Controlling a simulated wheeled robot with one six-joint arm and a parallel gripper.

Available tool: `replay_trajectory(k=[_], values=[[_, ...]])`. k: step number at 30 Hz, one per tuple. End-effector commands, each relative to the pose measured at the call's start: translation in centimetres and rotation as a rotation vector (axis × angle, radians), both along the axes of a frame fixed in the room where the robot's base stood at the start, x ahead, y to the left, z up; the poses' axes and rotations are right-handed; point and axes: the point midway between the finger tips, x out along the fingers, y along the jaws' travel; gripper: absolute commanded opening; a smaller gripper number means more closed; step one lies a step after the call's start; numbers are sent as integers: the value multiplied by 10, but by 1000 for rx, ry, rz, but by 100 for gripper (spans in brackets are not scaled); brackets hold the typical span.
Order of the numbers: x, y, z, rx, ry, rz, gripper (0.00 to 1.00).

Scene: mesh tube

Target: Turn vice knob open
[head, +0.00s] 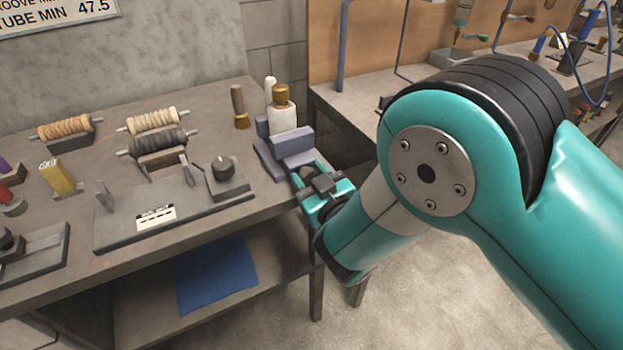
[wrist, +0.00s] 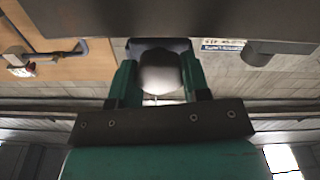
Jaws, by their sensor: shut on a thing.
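The blue-grey vice (head: 270,160) stands at the right end of the workbench. A white cylinder with a brass-coloured top (head: 284,115) stands upright in it. My gripper (head: 308,182) is at the vice's front right side, by the bench edge. In the wrist view, the rounded grey vice knob (wrist: 159,74) sits between the two green fingers of my gripper (wrist: 158,85), which is shut on it. In the head view the gripper covers the knob. The vice body (wrist: 150,44) shows dark behind the knob.
A grey fixture plate (head: 125,230) with a black knob (head: 222,168) lies left of the vice. Wound spools (head: 155,120) and a wooden-handled tool (head: 239,105) stand behind. A blue cloth (head: 215,275) lies on the lower shelf. Floor right of the bench is clear.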

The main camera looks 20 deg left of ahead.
Motion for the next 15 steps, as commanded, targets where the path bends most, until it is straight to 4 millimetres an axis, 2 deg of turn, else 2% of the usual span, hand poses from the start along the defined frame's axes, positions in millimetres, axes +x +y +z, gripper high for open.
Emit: replay_trajectory(k=[15], values=[[-2,1,-2,-181,-207,2,19]])
